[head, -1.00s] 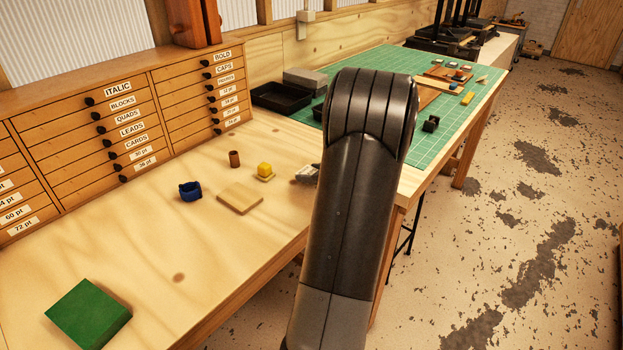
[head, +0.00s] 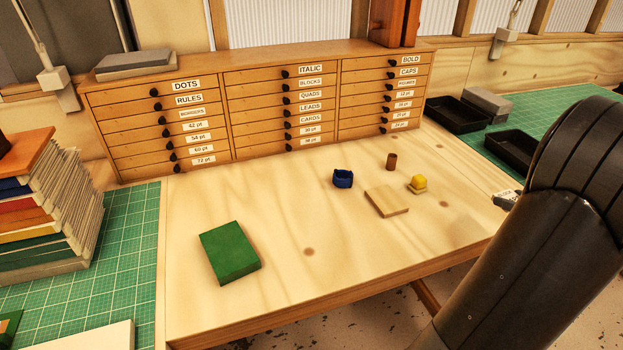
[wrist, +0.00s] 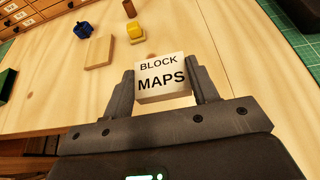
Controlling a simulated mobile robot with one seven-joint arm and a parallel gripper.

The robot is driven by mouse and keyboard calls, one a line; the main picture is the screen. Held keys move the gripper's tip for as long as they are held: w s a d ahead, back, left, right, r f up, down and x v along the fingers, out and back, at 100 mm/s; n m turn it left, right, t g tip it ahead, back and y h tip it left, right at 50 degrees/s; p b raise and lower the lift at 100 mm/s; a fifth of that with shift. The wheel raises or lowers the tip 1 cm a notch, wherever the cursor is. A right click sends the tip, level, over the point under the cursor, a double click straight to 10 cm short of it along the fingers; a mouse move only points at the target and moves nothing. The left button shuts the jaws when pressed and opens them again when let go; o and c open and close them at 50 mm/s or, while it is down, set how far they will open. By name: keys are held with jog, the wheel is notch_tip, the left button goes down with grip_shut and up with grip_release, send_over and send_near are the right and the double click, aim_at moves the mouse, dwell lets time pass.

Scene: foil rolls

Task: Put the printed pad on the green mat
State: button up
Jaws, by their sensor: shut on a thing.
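The printed pad is a pale block reading BLOCK MAPS (wrist: 161,77). In the wrist view my gripper (wrist: 162,88) is shut on it, one finger at each side. In the head view only a bit of the pad (head: 507,197) shows beside my dark arm, which hides most of my gripper. A green gridded mat (head: 105,240) lies at the left of the head view. Another green gridded mat (head: 545,110) lies at the right, partly behind my arm. The frames do not show which one is meant.
On the wooden table are a green block (head: 230,252), a flat wooden square (head: 386,201), a blue piece (head: 343,178), a brown cylinder (head: 391,161) and a yellow piece (head: 418,182). A stack of books (head: 45,215) and a white board (head: 95,338) occupy the left mat. Black trays (head: 457,114) stand right.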

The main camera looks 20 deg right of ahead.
jog(key=w+a+n+g+y, duration=0.1)
jog(key=w+a+n+y, duration=0.45)
jog(key=w+a, duration=1.2)
jog(key=w+a+n+g+y, duration=0.2)
jog(key=w+a, duration=0.2)
jog(key=a, duration=0.8)
jog(key=w+a+n+g+y, duration=0.25)
jog(key=w+a, duration=0.25)
jog(key=a, duration=0.7)
jog(key=n+g+y, duration=0.3)
jog(key=n+g, duration=0.5)
send_over(110, 304)
jog(key=f, duration=0.6)
jog(key=shift+d+f, duration=0.1)
jog(key=shift+d, duration=0.1)
jog(key=shift+a+f, duration=0.15)
jog(key=shift+a, duration=0.05)
jog(key=shift+f, duration=2)
